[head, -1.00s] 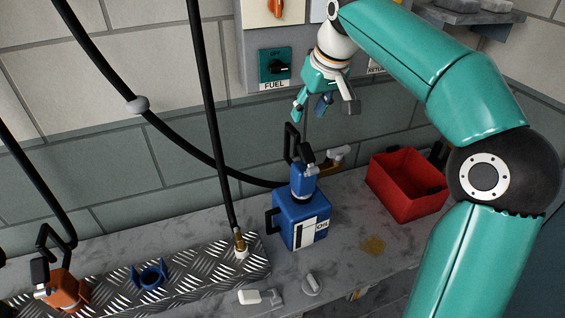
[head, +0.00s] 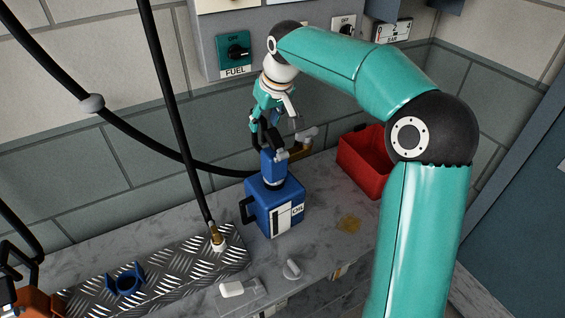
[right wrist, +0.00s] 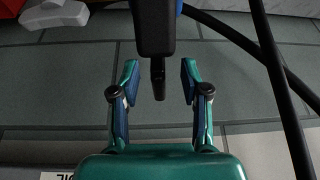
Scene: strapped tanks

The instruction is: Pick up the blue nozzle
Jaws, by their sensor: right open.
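The blue nozzle (head: 273,166) stands upright in the top of a blue can marked OIL (head: 264,213) on the grey bench. My right gripper (head: 274,124) is over the nozzle's black upper part, which it partly hides in the head view. In the right wrist view the open fingers of this gripper (right wrist: 160,76) lie on either side of the line of a black part of the nozzle (right wrist: 154,28). There is a gap on both sides, and nothing is gripped. My left gripper is out of view.
A black hose (head: 178,110) hangs to the left, above a metal tread plate (head: 185,262). An orange nozzle (head: 38,303) is at the lower left.

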